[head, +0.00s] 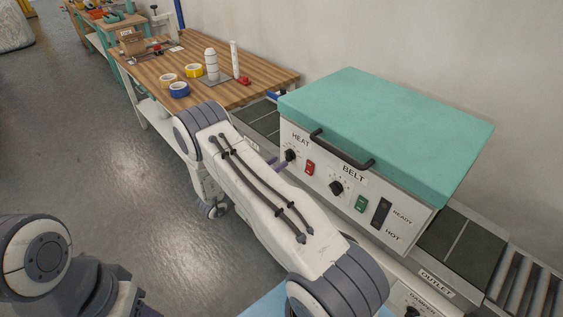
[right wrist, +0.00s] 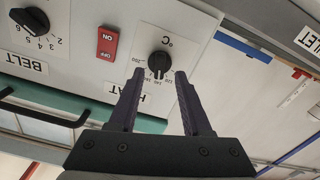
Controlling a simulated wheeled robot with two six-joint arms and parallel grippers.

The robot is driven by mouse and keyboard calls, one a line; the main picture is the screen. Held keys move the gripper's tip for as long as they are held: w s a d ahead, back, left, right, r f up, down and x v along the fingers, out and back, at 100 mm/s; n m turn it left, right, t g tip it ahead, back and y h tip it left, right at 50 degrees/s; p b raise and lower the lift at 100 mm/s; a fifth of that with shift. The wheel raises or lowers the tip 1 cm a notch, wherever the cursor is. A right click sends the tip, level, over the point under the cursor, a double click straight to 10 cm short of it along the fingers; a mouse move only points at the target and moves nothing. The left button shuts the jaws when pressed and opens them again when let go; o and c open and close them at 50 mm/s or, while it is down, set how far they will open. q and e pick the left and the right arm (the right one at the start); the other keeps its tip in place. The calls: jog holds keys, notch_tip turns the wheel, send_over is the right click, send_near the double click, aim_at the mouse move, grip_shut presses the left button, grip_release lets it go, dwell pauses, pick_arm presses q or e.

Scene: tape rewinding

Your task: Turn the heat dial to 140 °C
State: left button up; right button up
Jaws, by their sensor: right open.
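The heat dial (head: 290,155) is a small black knob on the white front panel of the teal-lidded machine (head: 390,115), under the HEAT label. In the right wrist view, which is upside down, the heat dial (right wrist: 159,62) sits between the tips of my right gripper (right wrist: 158,76). The jaws are open, one finger on each side, with gaps to the knob. A scale with °C surrounds it; its pointer setting is too small to read surely. In the head view the right fingers (head: 281,162) show only partly past my arm. My left gripper is out of view.
Beside the heat dial is a red switch (head: 310,168), then the belt dial (head: 336,188) and a green switch (head: 361,204). A black lid handle (head: 342,151) sticks out above. A wooden table (head: 240,85) with tape rolls stands behind left.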

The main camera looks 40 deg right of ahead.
jog(key=a+b, duration=0.1)
jog(key=a, duration=0.6)
jog(key=shift+s, duration=0.3)
jog(key=shift+a, duration=0.1)
